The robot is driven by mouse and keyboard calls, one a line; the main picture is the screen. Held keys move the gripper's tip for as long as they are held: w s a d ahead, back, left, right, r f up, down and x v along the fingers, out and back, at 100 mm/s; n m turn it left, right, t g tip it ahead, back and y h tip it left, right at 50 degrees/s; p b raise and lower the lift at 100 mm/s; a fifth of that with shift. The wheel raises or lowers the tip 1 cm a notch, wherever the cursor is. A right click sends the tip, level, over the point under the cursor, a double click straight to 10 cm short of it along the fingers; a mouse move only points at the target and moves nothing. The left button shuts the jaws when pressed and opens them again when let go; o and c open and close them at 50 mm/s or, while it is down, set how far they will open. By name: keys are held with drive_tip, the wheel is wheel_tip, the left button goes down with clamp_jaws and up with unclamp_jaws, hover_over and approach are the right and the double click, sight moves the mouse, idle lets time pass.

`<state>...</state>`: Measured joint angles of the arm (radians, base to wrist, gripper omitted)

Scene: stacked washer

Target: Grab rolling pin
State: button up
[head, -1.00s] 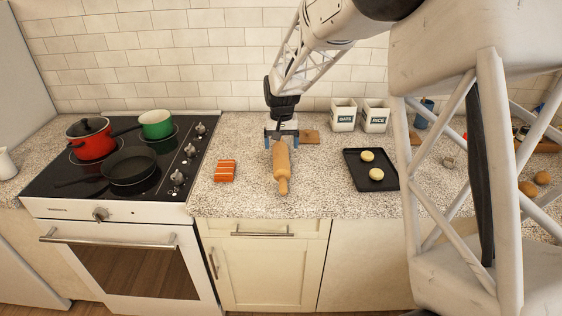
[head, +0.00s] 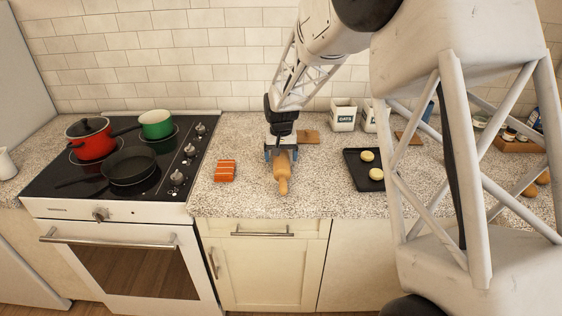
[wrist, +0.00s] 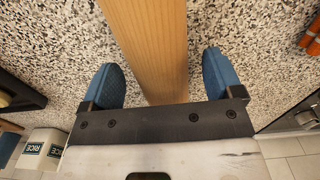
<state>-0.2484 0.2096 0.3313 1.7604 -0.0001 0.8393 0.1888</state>
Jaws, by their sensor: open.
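The wooden rolling pin (head: 283,174) lies on the speckled counter, with one handle pointing toward the front edge. My gripper (head: 281,153) is over its back part in the head view and hides its far end. In the wrist view the pin's body (wrist: 151,45) runs between the two blue fingers of my gripper (wrist: 163,85). The fingers are open, one on each side of the pin, with a visible gap on both sides.
An orange striped packet (head: 225,171) lies left of the pin, and the stove (head: 75,180) with pans is farther left. A black tray (head: 362,182) with round pieces is to the right. White canisters (head: 343,116) stand behind.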

drive_tip(key=shift+f, duration=0.9)
drive_tip(key=c, duration=1.4)
drive_tip(key=shift+o, duration=0.2)
drive_tip(key=shift+r, duration=0.15)
drive_tip(key=shift+r, duration=0.75)
wheel_tip(320, 180, up, 2)
drive_tip(key=shift+r, duration=0.1)
drive_tip(key=s+d, duration=0.1)
drive_tip(key=s, duration=0.4)
drive_tip(key=s+d, duration=0.1)
drive_tip(key=s, duration=0.4)
drive_tip(key=s+d+r, duration=0.1)
drive_tip(key=s+d, duration=0.1)
drive_tip(key=s, duration=0.3)
drive_tip(key=shift+s, duration=0.25)
